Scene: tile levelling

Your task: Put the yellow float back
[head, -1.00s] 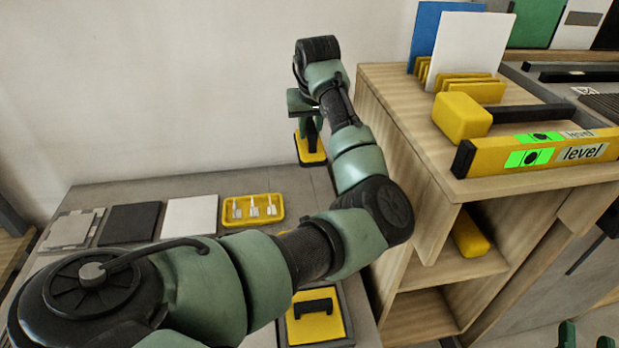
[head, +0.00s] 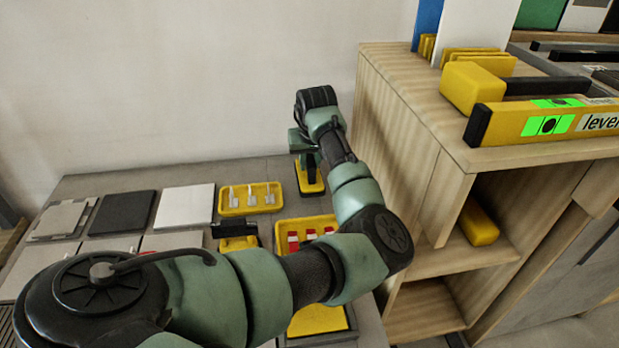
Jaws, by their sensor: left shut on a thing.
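My left gripper (head: 306,150) is shut on the yellow float, at the back right of the grey table. The float (head: 311,184) is a yellow plate with a dark rim. It hangs just above the tabletop or touches it; I cannot tell which. The gripper covers its upper part. My right gripper is not in view.
A yellow tray with white pieces (head: 235,208) is left of the float. A tray with red pieces (head: 324,222) is in front, partly behind my arm. Tiles (head: 186,207) lie farther left. A wooden cabinet (head: 400,110) with a yellow level (head: 515,123) stands close on the right.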

